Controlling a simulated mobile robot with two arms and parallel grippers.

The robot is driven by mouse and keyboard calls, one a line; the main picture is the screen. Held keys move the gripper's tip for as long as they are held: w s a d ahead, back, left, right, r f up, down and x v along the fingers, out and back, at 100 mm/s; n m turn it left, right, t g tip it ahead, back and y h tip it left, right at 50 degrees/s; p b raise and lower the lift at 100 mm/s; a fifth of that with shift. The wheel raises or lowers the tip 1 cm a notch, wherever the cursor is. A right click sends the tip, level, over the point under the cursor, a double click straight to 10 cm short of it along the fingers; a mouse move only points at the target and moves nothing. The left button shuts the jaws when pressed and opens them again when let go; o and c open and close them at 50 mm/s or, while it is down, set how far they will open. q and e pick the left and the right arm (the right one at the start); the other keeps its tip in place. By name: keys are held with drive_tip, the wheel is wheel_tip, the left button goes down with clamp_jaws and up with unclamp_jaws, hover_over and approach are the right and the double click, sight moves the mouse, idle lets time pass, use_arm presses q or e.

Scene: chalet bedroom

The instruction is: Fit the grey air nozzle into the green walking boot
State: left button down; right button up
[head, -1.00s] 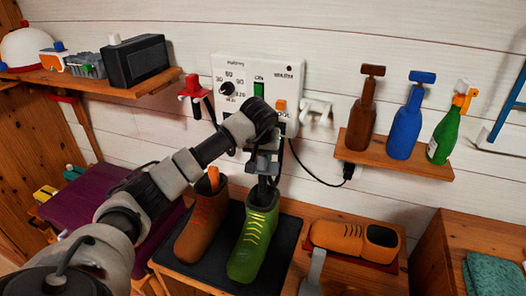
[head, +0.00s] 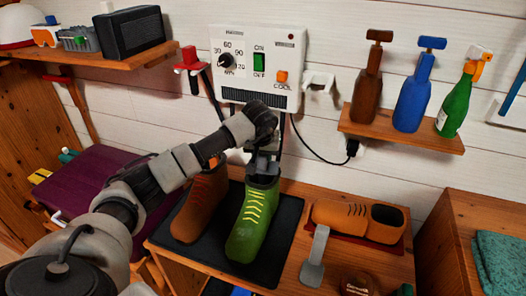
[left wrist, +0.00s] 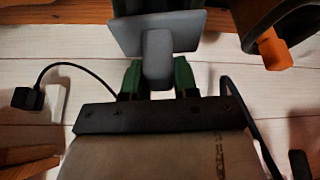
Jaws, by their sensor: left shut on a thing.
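The green walking boot (head: 252,222) stands upright on a dark mat, toe to the front, with yellow laces. My left gripper (head: 263,160) is right over its top opening, pointing down. In the left wrist view the gripper (left wrist: 157,80) is shut on the grey air nozzle (left wrist: 157,52), which has a wide flat grey plate. In the head view the fingers and arm largely hide the nozzle, and I cannot tell how far it is inside the boot. My right gripper is not in view.
A brown boot (head: 201,205) stands close on the left with an orange piece in its top, also seen in the left wrist view (left wrist: 273,49). A white dryer panel (head: 258,72) is on the wall behind.

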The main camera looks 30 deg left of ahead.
use_arm(q)
drive_tip(key=shift+f, duration=0.35)
idle(0.3)
drive_tip(key=shift+f+b, duration=0.75)
drive_tip(key=shift+f, duration=0.15)
drive_tip(key=c, duration=0.8)
unclamp_jaws()
drive_tip(key=shift+r, duration=0.15)
drive_tip(key=v, duration=1)
drive_tip(key=shift+s+d+r, duration=0.15)
drive_tip(key=shift+s+r, duration=0.05)
drive_tip(key=shift+r, duration=0.1)
